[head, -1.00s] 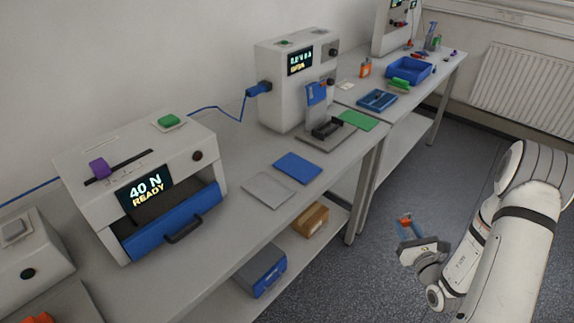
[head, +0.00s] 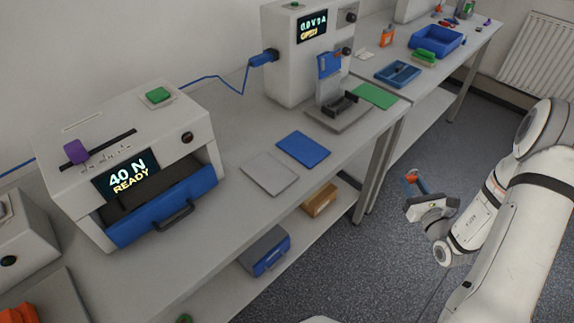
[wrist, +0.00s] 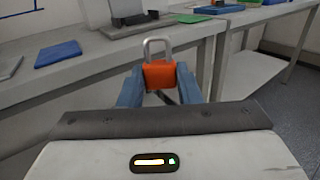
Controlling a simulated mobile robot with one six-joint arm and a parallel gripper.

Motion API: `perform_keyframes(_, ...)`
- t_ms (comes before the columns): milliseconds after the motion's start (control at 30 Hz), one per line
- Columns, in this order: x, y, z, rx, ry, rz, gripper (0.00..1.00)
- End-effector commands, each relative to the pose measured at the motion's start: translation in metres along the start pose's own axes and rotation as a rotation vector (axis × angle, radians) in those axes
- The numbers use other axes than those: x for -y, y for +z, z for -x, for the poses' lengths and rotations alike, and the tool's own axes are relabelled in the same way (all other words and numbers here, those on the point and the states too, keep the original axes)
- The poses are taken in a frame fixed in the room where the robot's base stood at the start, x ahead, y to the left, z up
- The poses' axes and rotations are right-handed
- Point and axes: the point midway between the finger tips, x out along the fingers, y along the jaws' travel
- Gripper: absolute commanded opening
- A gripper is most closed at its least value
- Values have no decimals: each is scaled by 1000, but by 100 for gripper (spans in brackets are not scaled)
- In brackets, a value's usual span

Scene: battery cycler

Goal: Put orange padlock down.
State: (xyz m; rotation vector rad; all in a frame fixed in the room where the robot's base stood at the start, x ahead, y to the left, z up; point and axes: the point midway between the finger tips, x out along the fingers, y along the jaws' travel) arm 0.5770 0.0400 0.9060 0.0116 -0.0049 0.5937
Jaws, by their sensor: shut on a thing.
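The orange padlock (wrist: 160,76) is between the blue fingers of my gripper (wrist: 158,88) in the wrist view, with its grey shackle pointing up. The gripper is shut on it. In the head view my gripper (head: 413,183) is at the right, above the floor and clear of the bench, and a small orange-red part of the padlock (head: 412,173) shows between the fingers.
A grey mat (head: 270,173), a blue mat (head: 303,149) and a green mat (head: 375,95) lie flat on the bench. A press-like machine with an open blue drawer (head: 165,208) stands left; a cycler (head: 290,70) stands behind. A blue tray (head: 436,41) is farther back.

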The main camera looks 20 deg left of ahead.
Motion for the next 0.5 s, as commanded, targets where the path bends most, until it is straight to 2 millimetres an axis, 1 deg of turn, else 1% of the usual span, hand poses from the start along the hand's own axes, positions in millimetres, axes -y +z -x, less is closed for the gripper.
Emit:
perform_keyframes(33, -20, 1, -18, 10, 64, 6, 14)
perform_keyframes(67, -32, 6, -28, 12, 101, 6, 14)
perform_keyframes(100, -50, 12, -42, 14, 152, 4, 14)
perform_keyframes(167, -79, 22, -60, 14, 232, 2, 14)
perform_keyframes(200, -99, 30, -70, 13, 282, 1, 14)
perform_keyframes(267, -130, 41, -83, 11, 353, 1, 14)
perform_keyframes(300, -149, 48, -90, 9, 395, 1, 14)
perform_keyframes(400, -191, 65, -100, 3, 482, 4, 14)
perform_keyframes(500, -221, 78, -104, -2, 540, 5, 14)
